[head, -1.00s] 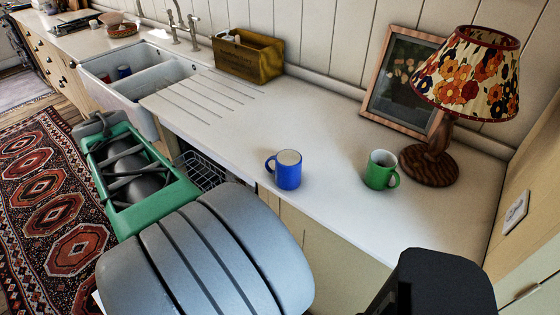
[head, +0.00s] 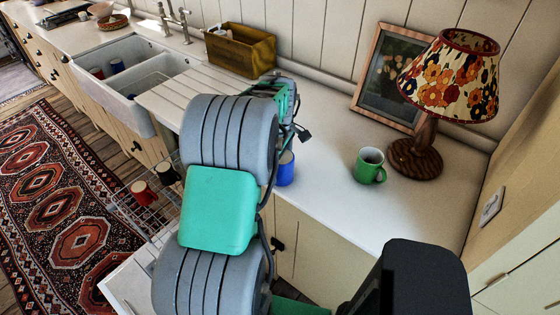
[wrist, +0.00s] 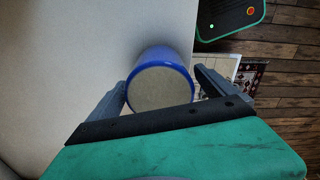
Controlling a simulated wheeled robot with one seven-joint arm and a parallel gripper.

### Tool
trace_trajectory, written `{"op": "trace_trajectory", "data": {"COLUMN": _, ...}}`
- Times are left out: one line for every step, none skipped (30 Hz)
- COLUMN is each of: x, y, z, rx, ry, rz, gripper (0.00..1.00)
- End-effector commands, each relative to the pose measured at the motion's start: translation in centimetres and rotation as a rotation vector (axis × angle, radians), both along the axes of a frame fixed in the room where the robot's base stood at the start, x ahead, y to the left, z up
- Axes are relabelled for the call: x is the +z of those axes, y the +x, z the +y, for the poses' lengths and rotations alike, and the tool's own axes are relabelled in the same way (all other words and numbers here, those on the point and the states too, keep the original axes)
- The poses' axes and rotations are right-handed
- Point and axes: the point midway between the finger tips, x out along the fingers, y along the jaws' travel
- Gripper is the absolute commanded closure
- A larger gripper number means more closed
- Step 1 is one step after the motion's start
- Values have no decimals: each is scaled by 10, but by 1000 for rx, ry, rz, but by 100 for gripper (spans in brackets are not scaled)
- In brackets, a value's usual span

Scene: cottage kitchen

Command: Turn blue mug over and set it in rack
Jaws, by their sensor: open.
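The blue mug (head: 286,169) stands on the counter, partly hidden behind my arm in the head view. In the wrist view the blue mug (wrist: 165,58) shows its pale round end toward the camera, ringed in blue. My gripper (wrist: 161,80) is open, with one finger on each side of the mug; I cannot tell whether either touches it. The mug's handle is not visible. The wire rack (head: 152,212) is at the lower left of the head view, partly covered by my arm, with a red mug (head: 141,192) and a dark blue mug (head: 166,174) in it.
A green mug (head: 369,165) stands on the counter to the right, near a lamp (head: 428,140) and a framed picture (head: 392,80). A wooden box (head: 240,50) stands at the back. The double sink (head: 128,75) is at left. Counter between the blue and green mugs is clear.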

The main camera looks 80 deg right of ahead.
Motion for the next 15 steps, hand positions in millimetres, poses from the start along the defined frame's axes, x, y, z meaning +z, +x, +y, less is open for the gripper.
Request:
{"op": "trace_trajectory", "data": {"x": -3, "y": 0, "z": 0, "rx": 0, "ry": 0, "rz": 0, "gripper": 5}}
{"op": "trace_trajectory", "data": {"x": -4, "y": 0, "z": 0, "rx": 0, "ry": 0, "rz": 0, "gripper": 5}}
{"op": "trace_trajectory", "data": {"x": -5, "y": 0, "z": 0, "rx": 0, "ry": -1, "rz": 0, "gripper": 5}}
{"op": "trace_trajectory", "data": {"x": -5, "y": 0, "z": 0, "rx": 0, "ry": -1, "rz": 0, "gripper": 5}}
{"op": "trace_trajectory", "data": {"x": -5, "y": 0, "z": 0, "rx": 0, "ry": -1, "rz": 0, "gripper": 5}}
{"op": "trace_trajectory", "data": {"x": -5, "y": 0, "z": 0, "rx": 0, "ry": -1, "rz": 0, "gripper": 5}}
{"op": "trace_trajectory", "data": {"x": -5, "y": 0, "z": 0, "rx": 0, "ry": -1, "rz": 0, "gripper": 5}}
{"op": "trace_trajectory", "data": {"x": -5, "y": 0, "z": 0, "rx": 0, "ry": -1, "rz": 0, "gripper": 6}}
{"op": "trace_trajectory", "data": {"x": -5, "y": 1, "z": 0, "rx": 0, "ry": -1, "rz": 0, "gripper": 9}}
{"op": "trace_trajectory", "data": {"x": -5, "y": 1, "z": 0, "rx": 0, "ry": -1, "rz": 0, "gripper": 12}}
{"op": "trace_trajectory", "data": {"x": -5, "y": 1, "z": 0, "rx": 0, "ry": -1, "rz": 0, "gripper": 14}}
{"op": "trace_trajectory", "data": {"x": -5, "y": 1, "z": 0, "rx": 0, "ry": -1, "rz": 0, "gripper": 18}}
{"op": "trace_trajectory", "data": {"x": -5, "y": 1, "z": 0, "rx": 0, "ry": -1, "rz": 0, "gripper": 20}}
{"op": "trace_trajectory", "data": {"x": -5, "y": 1, "z": 0, "rx": 0, "ry": -1, "rz": 0, "gripper": 23}}
{"op": "trace_trajectory", "data": {"x": -5, "y": 1, "z": 0, "rx": 0, "ry": -1, "rz": 0, "gripper": 26}}
